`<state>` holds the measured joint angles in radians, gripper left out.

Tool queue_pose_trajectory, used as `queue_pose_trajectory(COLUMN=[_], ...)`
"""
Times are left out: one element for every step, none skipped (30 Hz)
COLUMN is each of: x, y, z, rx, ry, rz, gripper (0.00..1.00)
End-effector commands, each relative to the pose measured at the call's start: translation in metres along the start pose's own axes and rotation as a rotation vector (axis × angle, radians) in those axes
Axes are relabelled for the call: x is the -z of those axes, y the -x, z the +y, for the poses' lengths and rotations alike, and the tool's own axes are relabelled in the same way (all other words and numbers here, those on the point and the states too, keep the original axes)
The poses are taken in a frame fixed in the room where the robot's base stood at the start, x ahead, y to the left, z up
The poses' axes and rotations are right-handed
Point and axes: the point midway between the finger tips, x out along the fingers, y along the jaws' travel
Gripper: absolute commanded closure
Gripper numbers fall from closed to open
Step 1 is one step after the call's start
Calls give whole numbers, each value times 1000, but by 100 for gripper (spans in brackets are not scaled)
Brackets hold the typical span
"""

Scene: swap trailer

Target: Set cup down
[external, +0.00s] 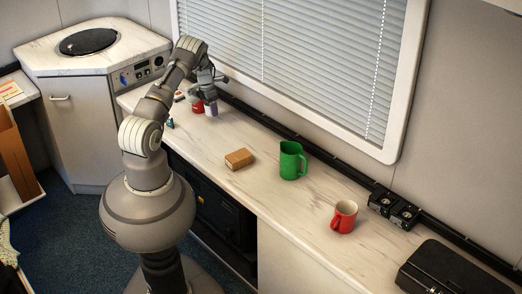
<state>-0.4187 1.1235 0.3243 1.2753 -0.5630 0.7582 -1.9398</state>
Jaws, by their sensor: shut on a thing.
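My gripper (208,94) is at the far left end of the counter, low over its top and close to the window side. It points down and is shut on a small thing. A small purple-grey item (212,107) shows right below the fingers, and a small red item (198,107) is just left of it. The view is too small to tell which is held, or whether it touches the counter. A red mug (343,217) stands upright on the right part of the counter (262,187), far from my gripper.
A green pitcher (292,160) stands mid-counter, with a small brown box (239,159) to its left. A small teal item (170,122) lies near the left front edge. A black case (455,272) is at the right end. A dark rail runs along the wall. Bare counter separates these things.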

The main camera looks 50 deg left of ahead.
Motion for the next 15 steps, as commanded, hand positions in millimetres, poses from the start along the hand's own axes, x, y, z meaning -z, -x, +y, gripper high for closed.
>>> queue_pose_trajectory(x=[-3, -4, -6, -7, -8, -11, -11, -9, -8, -8, -7, -7, -7, -7, -7], y=[-2, -2, -2, -2, -2, -3, -6, -13, -21, -27, -32, -36, -38, -39, -38], z=[4, 5, 7, 8, 9, 12, 12, 12, 11, 11, 11, 11, 11, 11, 11], rx=[-1, -1, -1, -1, -1, -2, -1, 0, 1, 1, 1, 1, 0, 0, -1], ry=[-1, 0, 0, 0, 0, -1, -1, 0, 0, 0, 0, 0, 0, 0, 0], rz=[0, 0, 0, 0, 0, 0, 1, 2, 2, 2, 1, 1, 0, 0, 0], gripper=[70, 70, 70, 70, 70, 70, 70, 70, 70, 70, 70, 70, 70, 70, 70])
